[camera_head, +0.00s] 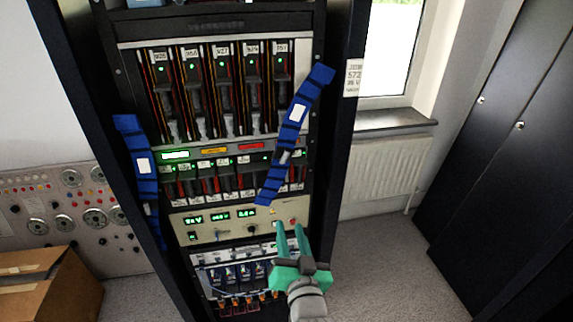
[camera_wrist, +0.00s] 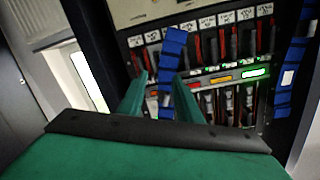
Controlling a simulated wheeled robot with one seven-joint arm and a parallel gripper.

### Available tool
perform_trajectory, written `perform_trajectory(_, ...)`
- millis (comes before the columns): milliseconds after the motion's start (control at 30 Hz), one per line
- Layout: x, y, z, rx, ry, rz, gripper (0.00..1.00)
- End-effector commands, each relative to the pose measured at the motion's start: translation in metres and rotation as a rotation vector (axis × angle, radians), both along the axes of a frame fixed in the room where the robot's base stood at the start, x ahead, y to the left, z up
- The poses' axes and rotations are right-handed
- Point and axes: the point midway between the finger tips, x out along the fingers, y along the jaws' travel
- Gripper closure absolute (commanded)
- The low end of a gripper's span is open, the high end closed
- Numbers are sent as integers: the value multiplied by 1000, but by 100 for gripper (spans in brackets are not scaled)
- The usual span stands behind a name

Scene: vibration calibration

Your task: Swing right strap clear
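The right strap (camera_head: 297,112) is a blue webbing band with dark stripes and a white label. It hangs slanted across the rack's right side, its upper end near the right post and its lower end further left. My gripper (camera_head: 288,226) is green and open, just below and right of the strap's lower end. In the wrist view, the strap (camera_wrist: 173,48) shows beyond and between the two open fingers (camera_wrist: 160,80). Contact is not visible. The left strap (camera_head: 143,165), also blue, hangs along the left post; it also shows in the wrist view (camera_wrist: 290,75).
The black rack (camera_head: 338,130) holds red-wired modules (camera_head: 222,85) and a beige panel with green displays (camera_head: 240,228). A cardboard box (camera_head: 50,285) and a gauge panel (camera_head: 70,200) are left. A radiator (camera_head: 385,175) and dark cabinets (camera_head: 500,150) are right, with open floor between.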

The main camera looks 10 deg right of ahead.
Motion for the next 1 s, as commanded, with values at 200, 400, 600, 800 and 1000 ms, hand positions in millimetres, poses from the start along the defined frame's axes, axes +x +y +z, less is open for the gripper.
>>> perform_trajectory(200, 24, -14, 69, 29, -42, 26, 69)
perform_trajectory(400, 32, -19, 105, 40, -57, 46, 69)
perform_trajectory(600, 39, -20, 113, 44, -57, 52, 69)
perform_trajectory(800, 65, -20, 113, 43, -57, 53, 69)
perform_trajectory(1000, 101, -20, 113, 45, -57, 53, 69)
